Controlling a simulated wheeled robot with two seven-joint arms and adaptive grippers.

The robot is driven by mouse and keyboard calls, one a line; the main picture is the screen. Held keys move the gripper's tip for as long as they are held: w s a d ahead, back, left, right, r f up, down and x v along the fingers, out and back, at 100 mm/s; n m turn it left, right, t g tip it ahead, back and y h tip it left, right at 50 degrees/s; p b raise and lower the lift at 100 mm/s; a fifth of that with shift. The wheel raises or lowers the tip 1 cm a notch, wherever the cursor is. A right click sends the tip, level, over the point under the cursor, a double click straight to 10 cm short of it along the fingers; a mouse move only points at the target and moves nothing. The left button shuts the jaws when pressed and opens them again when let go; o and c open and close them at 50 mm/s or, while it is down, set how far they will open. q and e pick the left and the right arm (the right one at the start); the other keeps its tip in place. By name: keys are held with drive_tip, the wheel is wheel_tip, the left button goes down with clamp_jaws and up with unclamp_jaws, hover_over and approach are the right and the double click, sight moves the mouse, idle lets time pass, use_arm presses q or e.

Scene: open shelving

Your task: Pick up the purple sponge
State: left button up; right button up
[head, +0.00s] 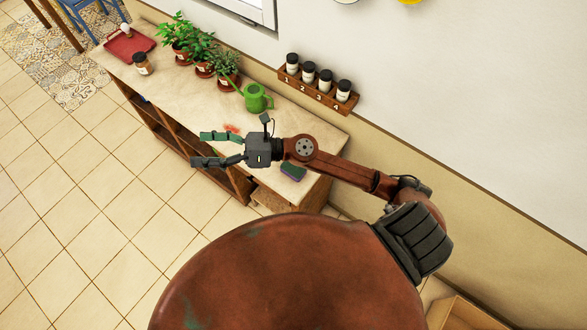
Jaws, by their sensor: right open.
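The sponge (292,172) lies on the shelf unit's top near its right end. It looks dark green with a purple-blue side and is partly beneath my right forearm in the picture. My right gripper (205,149) is open and empty, with its two fingers spread and pointing left. It is left of the sponge, over the front part of the top, and apart from it. My left gripper is not in view.
The shelf unit's pale top (190,98) holds potted plants (203,62), a green watering can (257,98), a small jar (141,64) and a red tray (130,46). A red stain (231,128) is near my gripper. A rack (318,91) of numbered jars is along the wall.

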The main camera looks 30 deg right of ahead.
wheel_tip(320, 180, down, 6)
drive_tip(key=s+a+n+g+h, duration=0.1)
drive_tip(key=s+a+n+g, duration=0.15)
drive_tip(key=n+g, duration=0.3)
drive_tip(key=n+g+h, duration=0.4)
drive_tip(key=n+h, duration=0.6)
drive_tip(key=h, duration=0.6)
hover_over(290, 168)
wheel_tip(290, 168, down, 19)
drive_tip(key=f+p, duration=0.1)
drive_tip(key=f, duration=0.2)
drive_tip(key=d+f+p, duration=0.1)
drive_tip(key=f, duration=0.2)
drive_tip(key=shift+s+d+f, duration=0.2)
drive_tip(key=shift+f, duration=0.65)
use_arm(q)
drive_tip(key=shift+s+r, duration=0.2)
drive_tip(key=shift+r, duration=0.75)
use_arm(e)
drive_tip(key=shift+c, duration=0.6)
